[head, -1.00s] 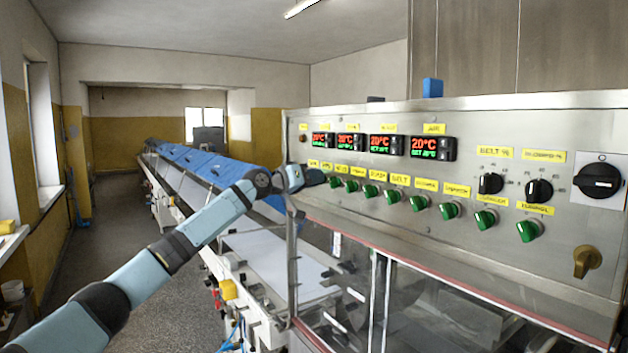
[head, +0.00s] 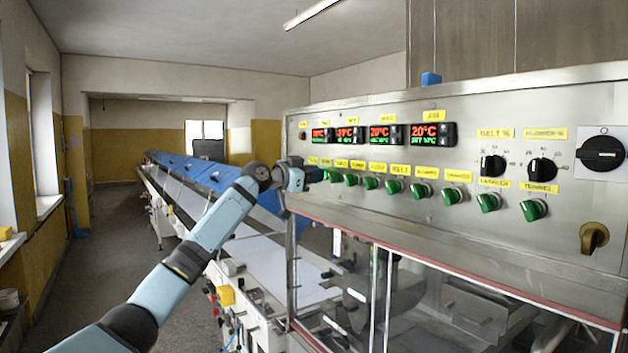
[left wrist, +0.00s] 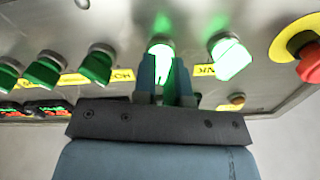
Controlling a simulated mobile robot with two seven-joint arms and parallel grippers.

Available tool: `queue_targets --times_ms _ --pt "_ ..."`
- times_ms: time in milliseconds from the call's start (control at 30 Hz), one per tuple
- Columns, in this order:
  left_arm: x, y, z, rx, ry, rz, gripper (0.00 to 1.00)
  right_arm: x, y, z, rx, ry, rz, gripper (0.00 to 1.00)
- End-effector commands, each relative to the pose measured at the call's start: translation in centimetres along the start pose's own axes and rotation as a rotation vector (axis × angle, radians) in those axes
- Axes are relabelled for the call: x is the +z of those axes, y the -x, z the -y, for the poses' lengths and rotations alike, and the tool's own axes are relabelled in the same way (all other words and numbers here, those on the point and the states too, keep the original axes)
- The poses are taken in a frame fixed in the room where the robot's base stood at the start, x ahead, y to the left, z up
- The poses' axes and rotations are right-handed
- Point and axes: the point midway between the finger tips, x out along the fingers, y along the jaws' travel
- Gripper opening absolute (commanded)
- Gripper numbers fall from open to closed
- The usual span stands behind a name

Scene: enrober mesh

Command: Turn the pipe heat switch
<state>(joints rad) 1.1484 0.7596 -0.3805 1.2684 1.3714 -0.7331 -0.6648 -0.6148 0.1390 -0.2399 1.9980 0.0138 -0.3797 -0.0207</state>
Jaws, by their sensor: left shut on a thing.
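My left gripper (left wrist: 163,78) is shut on a green switch knob (left wrist: 160,47) in the left wrist view, one finger on each side of it. The knob glows bright green. Its label is hidden behind the gripper, so I cannot read whether it is the pipe heat switch. In the head view, my left gripper (head: 306,177) is at the left end of the row of green knobs on the steel control panel (head: 400,225), covering the first of them. My right gripper is not in view.
Beside the held knob is another lit green knob (left wrist: 229,57), then a red emergency stop (left wrist: 308,62). Dark green knobs (left wrist: 97,63) stand close on the other side. Temperature displays (head: 380,138) sit above the row. A conveyor with blue covers (head: 190,168) runs behind.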

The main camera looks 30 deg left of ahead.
Motion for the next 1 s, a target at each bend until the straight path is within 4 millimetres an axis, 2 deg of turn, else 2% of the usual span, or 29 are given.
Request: queue_targets --times_ms 400,1000 --pt "-0.03 0.00 -0.09 -0.001 -0.218 -0.002 0.00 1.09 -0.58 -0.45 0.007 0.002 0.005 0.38" --pt "-0.13 0.02 -0.08 -0.002 -0.261 -0.002 0.00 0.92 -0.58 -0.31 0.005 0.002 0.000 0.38"
